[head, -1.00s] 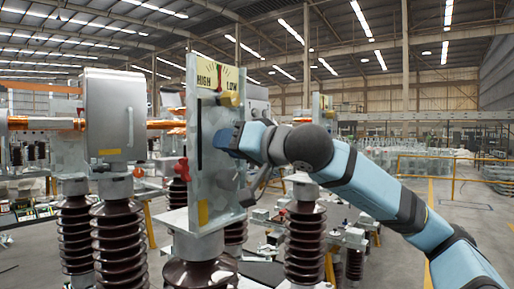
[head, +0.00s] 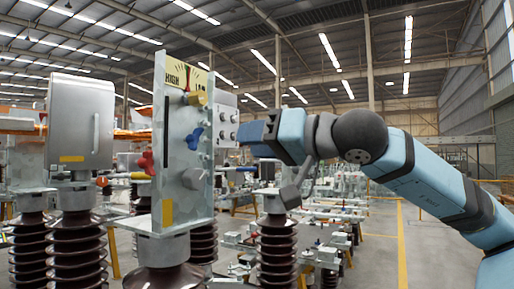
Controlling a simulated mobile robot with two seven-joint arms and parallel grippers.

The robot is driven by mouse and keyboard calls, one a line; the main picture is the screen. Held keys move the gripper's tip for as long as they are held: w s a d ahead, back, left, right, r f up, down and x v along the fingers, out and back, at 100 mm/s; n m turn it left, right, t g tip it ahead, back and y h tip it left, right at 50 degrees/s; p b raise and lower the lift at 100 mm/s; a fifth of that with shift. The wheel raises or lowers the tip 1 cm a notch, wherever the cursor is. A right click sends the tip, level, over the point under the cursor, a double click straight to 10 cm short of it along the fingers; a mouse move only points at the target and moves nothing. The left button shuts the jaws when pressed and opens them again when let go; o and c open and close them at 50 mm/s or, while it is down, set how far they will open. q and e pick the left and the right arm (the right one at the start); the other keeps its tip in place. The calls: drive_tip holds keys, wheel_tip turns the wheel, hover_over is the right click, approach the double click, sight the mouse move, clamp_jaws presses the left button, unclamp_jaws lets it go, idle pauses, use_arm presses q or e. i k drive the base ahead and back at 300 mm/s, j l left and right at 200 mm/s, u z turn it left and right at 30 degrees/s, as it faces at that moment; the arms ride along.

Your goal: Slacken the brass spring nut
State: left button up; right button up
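An upright grey metal plate (head: 168,205) stands on a brown ribbed insulator. At its top is a HIGH/LOW scale (head: 182,76) with a red pointer. A brass-yellow nut (head: 197,99) sits just below the scale, on the plate's right part. A blue knob (head: 194,139) is below the nut. My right gripper (head: 243,131) is to the right of the plate, lower than the brass nut and apart from it. Its fingers are seen from the side, so their opening is unclear. My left gripper is out of view.
A red knob (head: 146,161) is at the plate's left. A grey box with a handle (head: 80,122) stands further left on ribbed insulators. A grey block with knobs (head: 225,120) is behind the plate, near my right gripper. Open floor (head: 425,240) lies at the right.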

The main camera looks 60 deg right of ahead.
sight(197, 99)
drive_tip(key=z, duration=1.25)
